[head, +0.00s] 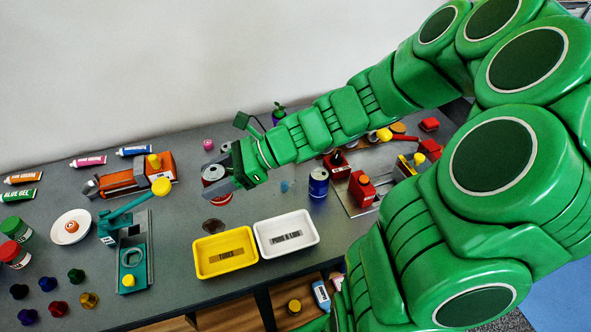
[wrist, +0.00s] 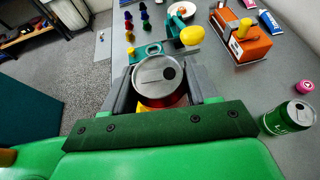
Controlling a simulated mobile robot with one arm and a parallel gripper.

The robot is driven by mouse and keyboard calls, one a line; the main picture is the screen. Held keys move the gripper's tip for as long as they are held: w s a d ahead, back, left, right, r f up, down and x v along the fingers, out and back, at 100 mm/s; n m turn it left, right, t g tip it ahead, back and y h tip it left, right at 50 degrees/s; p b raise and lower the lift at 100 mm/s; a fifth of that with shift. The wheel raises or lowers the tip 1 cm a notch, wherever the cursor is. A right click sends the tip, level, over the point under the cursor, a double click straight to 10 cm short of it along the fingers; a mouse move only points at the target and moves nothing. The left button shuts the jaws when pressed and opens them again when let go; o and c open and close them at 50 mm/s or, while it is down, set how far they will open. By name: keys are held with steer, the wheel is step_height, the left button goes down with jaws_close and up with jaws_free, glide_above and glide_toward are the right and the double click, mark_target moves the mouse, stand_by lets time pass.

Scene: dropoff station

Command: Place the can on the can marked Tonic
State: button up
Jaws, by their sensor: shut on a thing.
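My gripper (head: 217,182) is shut on a can (head: 212,170) with a silver lid and a red body, held upright. In the wrist view the held can (wrist: 160,72) sits between the two fingers of my gripper (wrist: 163,82). A green can (wrist: 290,117) stands on the table at the right of the wrist view, apart from the held can. A dark blue can (head: 318,183) stands right of my gripper in the head view. I cannot read "Tonic" on any can; the held can's label is mostly hidden by the fingers.
A yellow tray (head: 225,267) and a white tray (head: 310,242) lie at the table's front edge. An orange machine (head: 125,181) and a teal device (head: 133,282) stand left. A red machine (head: 362,187) stands right of the blue can. A dark round patch (head: 213,226) is behind the yellow tray.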

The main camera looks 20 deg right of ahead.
steer(key=s+d+r+m+t, duration=0.1)
steer(key=s+d+r, duration=0.2)
steer(key=d, duration=0.4)
steer(key=s+d+r+m+t+h, duration=0.1)
steer(key=s+d+r, duration=0.25)
steer(key=d, duration=0.45)
steer(key=s+d+r+m+t, duration=0.1)
steer(key=s+d+r+t, duration=0.1)
steer(key=s+d, duration=0.35)
glide_above(320, 174)
steer(key=shift+g, duration=0.3)
steer(key=shift+w+f, duration=0.15)
steer(key=shift+f, duration=6.2)
steer(key=shift+f, duration=0.15)
steer(key=o, duration=1)
